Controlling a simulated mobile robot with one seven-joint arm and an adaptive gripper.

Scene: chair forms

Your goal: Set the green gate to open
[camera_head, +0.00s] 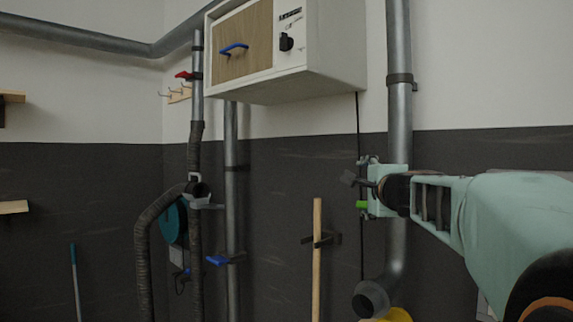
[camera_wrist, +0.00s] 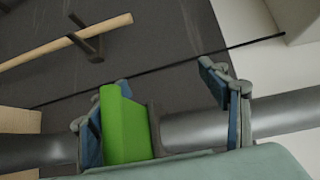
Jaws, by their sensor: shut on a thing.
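The green gate (camera_head: 362,205) is a small bright green tab on the right-hand grey vertical pipe (camera_head: 399,100), sticking out to the left. In the wrist view the green tab (camera_wrist: 124,125) stands between the fingers of my gripper (camera_wrist: 155,92), against the left finger. The right finger shows a gap from the tab at this angle. My gripper and arm hide part of the pipe.
A red gate (camera_head: 185,75) and a blue gate (camera_head: 217,260) sit on other pipes to the left. A white cabinet (camera_head: 340,45) hangs above left of my gripper. A black cable (camera_head: 358,125) and a wooden pole (camera_head: 317,270) are close by. A yellow object (camera_head: 400,315) is below.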

